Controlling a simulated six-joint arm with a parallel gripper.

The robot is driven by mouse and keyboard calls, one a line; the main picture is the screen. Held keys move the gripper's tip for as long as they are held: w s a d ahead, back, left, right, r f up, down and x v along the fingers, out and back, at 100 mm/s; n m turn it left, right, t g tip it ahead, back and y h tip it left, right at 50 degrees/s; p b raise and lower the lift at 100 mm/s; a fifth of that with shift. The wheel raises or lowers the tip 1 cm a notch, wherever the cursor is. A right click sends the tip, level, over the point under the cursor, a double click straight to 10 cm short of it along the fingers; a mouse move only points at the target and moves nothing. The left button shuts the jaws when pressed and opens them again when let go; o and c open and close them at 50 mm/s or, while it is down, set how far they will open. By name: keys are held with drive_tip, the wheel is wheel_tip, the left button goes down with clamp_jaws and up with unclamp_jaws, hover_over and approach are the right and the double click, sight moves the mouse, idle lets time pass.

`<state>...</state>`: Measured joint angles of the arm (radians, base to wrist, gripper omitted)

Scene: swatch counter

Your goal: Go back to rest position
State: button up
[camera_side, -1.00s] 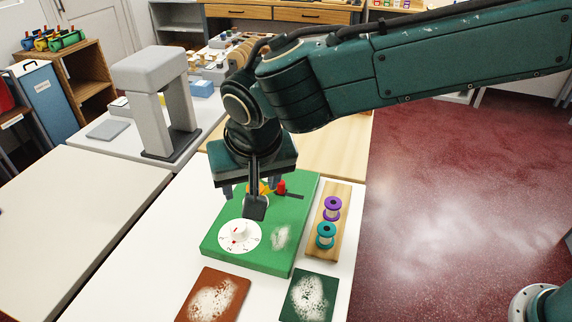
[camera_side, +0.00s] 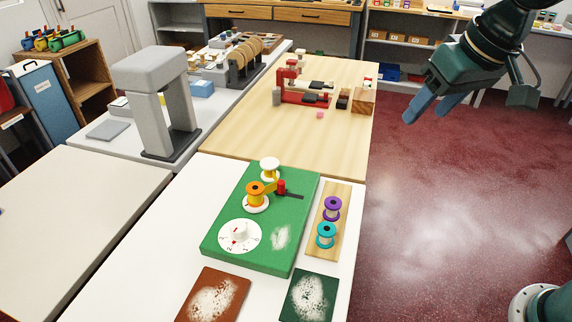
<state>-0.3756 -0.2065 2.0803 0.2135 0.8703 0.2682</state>
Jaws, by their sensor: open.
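My gripper (camera_side: 432,108) is at the upper right, raised over the red floor and clear of the tables. Its blue fingers are apart, with nothing between them. A green board (camera_side: 228,206) lies on the white table. It carries a white numbered dial (camera_side: 240,236), an orange spool (camera_side: 256,195) on a white disc, a white spool (camera_side: 270,168) and a red post with a dark lever (camera_side: 283,188). A whitish patch marks the board beside the dial.
A wooden rack (camera_side: 331,196) with purple and teal spools stands right of the board. Brown (camera_side: 213,296) and dark green (camera_side: 309,297) swatches lie in front. A grey stand (camera_side: 157,100) is at left. A red device (camera_side: 303,94) and a wooden block (camera_side: 363,101) sit on the wooden table.

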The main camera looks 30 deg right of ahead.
drive_tip(key=s+d+f, duration=0.1)
drive_tip(key=s+d, duration=0.3)
drive_tip(key=s, duration=0.3)
drive_tip(key=s+d+f+n+t, duration=0.1)
drive_tip(key=s+d+f, duration=0.1)
drive_tip(key=s+d, duration=0.2)
drive_tip(key=shift+s+d, duration=0.25)
drive_tip(key=shift+s, duration=1.65)
drive_tip(key=shift+f, duration=0.1)
